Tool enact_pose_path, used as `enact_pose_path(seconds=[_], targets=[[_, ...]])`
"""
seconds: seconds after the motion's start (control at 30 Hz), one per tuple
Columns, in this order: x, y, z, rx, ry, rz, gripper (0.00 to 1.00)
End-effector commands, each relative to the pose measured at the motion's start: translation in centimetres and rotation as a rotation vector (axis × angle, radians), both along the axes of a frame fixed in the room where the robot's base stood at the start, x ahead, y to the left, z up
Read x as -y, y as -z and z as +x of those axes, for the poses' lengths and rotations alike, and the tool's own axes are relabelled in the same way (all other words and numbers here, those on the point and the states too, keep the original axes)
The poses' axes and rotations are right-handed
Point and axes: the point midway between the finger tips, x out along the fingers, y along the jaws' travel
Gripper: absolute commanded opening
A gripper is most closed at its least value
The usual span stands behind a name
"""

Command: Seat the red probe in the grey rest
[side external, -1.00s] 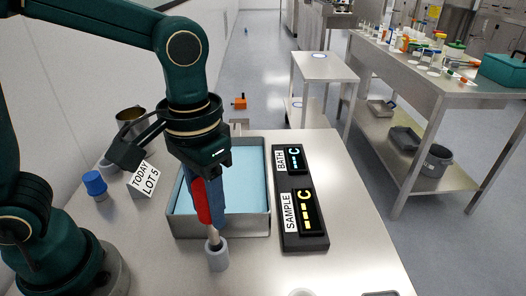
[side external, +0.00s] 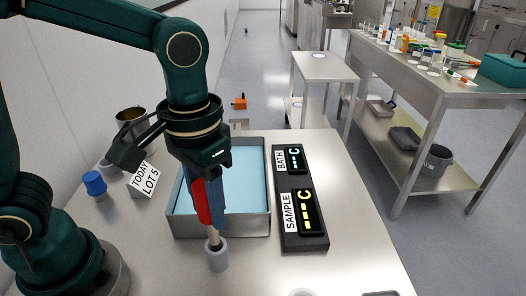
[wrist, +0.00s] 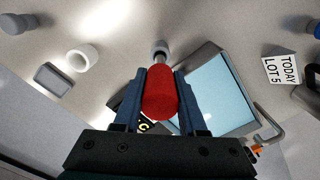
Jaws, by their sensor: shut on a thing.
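My gripper (side external: 208,212) is shut on the red probe (side external: 202,203), with one blue finger on each side of its red handle. The wrist view shows the handle (wrist: 160,95) between the two fingers (wrist: 160,80). The probe points down, and its thin metal shaft meets the top of the grey rest (side external: 218,259), a small upright cup on the bench. The rest also shows in the wrist view (wrist: 160,46), beyond the handle. The shaft's lower end appears to be at or inside the rest's mouth; I cannot tell how deep.
A metal bath of blue liquid (side external: 261,225) stands just behind the rest. Right of it is a black panel with BATH and SAMPLE displays (side external: 307,213). A TODAY LOT 5 sign (side external: 146,181) and a blue-capped item (side external: 95,183) stand left. A white ring (wrist: 82,57) shows in the wrist view.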

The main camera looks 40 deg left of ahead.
Motion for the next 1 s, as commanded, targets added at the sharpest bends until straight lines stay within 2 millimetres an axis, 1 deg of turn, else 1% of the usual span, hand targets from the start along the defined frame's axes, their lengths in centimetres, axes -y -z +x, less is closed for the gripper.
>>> enact_pose_path(seconds=[1.0], targets=[[0.0, 2.4, 0.0, -0.001, 0.000, 0.000, 0.00]])
